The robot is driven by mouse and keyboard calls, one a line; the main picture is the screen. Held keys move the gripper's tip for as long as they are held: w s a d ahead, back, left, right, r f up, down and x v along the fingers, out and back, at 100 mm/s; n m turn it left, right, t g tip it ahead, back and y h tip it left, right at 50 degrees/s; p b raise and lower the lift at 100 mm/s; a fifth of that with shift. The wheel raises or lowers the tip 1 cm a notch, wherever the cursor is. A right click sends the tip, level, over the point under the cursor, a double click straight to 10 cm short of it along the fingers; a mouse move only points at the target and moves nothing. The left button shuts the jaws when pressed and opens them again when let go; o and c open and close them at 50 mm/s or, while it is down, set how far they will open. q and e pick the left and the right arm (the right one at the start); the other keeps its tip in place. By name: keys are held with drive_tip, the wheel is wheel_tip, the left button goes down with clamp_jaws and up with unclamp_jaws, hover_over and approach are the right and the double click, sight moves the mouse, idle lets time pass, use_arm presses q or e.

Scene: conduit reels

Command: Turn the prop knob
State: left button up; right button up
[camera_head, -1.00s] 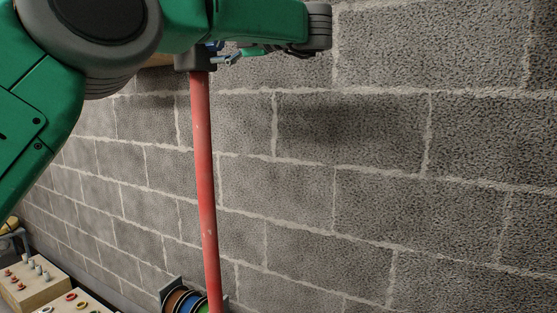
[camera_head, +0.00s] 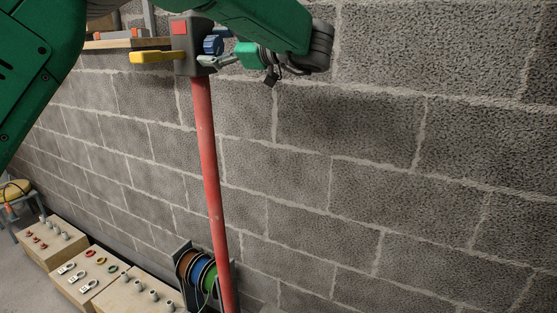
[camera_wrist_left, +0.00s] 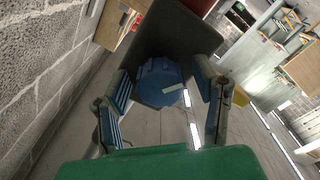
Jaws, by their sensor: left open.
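The prop is a red pole (camera_head: 209,180) standing in front of the block wall, with a dark grey head (camera_head: 194,64) on top. A blue knob (camera_head: 213,45) sits on the right side of the head, and a yellow handle (camera_head: 153,57) sticks out to the left. My left gripper (camera_head: 208,60) is at the knob in the head view, partly overlapping it. In the left wrist view the faceted blue knob (camera_wrist_left: 160,82) with a pale mark lies between the two open fingers. Gaps show on both sides of it. My right gripper is not in view.
A wooden shelf (camera_head: 125,43) is on the wall behind the prop head. Wooden boxes with small fittings (camera_head: 87,272) and a rack of coloured cable reels (camera_head: 198,270) stand low near the pole. The wall right of the pole is bare.

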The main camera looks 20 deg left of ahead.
use_arm(q)
drive_tip(key=shift+r+m+p, duration=0.3)
drive_tip(key=shift+m+p, duration=0.3)
drive_tip(key=d+f+b, duration=0.1)
drive_tip(key=d+b, duration=0.3)
drive_tip(key=d, duration=1)
drive_tip(key=w+a+f+m+t+h+b, duration=0.1)
drive_tip(key=w+f+m+t+h+b, duration=0.1)
drive_tip(key=f, duration=1)
drive_tip(key=w+a+f+m+t+h+b, duration=0.1)
drive_tip(key=w+f+m+t+b, duration=0.2)
drive_tip(key=f+m+t, duration=0.4)
drive_tip(key=w+a+f+m+t+h+b, duration=0.1)
drive_tip(key=f+m+t+b, duration=0.3)
drive_tip(key=f, duration=1.3)
drive_tip(key=w+m+h, duration=0.1)
drive_tip(key=m, duration=0.1)
drive_tip(key=shift+w+m+t+h+b, duration=0.25)
drive_tip(key=shift+m+t+h+b, duration=0.05)
drive_tip(key=shift+b, duration=0.1)
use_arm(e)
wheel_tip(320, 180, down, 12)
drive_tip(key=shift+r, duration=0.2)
use_arm(q)
drive_tip(key=shift+a+r, duration=0.1)
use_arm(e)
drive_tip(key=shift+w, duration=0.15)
